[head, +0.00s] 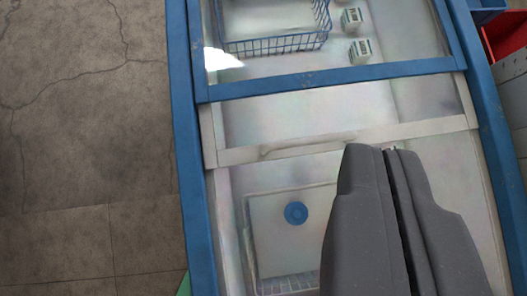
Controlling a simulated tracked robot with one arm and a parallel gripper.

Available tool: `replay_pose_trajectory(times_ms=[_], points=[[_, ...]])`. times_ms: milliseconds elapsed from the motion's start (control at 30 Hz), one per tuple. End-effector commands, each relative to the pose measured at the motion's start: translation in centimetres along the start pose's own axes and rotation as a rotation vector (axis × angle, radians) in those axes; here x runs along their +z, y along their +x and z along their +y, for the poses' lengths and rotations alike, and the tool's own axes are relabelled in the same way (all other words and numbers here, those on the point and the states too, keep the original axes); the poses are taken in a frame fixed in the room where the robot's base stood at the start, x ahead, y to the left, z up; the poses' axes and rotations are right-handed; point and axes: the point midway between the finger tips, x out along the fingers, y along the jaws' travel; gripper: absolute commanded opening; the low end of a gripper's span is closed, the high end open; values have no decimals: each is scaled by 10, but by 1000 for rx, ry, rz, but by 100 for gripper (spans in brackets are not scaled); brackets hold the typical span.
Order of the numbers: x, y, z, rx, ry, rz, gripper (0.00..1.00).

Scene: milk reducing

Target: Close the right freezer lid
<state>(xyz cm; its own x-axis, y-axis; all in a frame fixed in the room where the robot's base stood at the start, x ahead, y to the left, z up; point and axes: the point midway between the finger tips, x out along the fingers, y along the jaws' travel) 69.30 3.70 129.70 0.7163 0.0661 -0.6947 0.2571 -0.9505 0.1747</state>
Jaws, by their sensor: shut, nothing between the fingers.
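The freezer is a long chest with a blue frame (187,150) running up the picture. A blue-framed glass lid (330,78) covers its upper part. A pale cross bar (235,156) with a raised grip lies lower down, the edge of what looks like a second, pale-framed lid. Which of them is the right lid I cannot tell. My gripper (385,148) is shut and empty, pointing up the picture over the lower part. Its tips overlap the pale bar in view; whether they touch it is unclear. The gripper hides part of the bar and the interior below.
Under the upper glass are a blue wire basket (275,44) and two small cartons (352,19) (361,51). A white panel with a blue disc (296,213) shows lower down. Cracked floor (80,150) is free at left. A red bin (503,35) stands at upper right.

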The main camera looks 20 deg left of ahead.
Motion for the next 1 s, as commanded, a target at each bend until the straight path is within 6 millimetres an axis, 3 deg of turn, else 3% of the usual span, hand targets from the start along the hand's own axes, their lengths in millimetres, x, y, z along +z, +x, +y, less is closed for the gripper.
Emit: replay_pose_trajectory(times_ms=[267,600,800,1000], points=[[12,76,-17,-94,-88,-138,0],[48,159,-48,-239,-193,-288,0],[71,197,-69,-325,-246,-351,0],[88,216,-81,-378,-274,-388,0]])
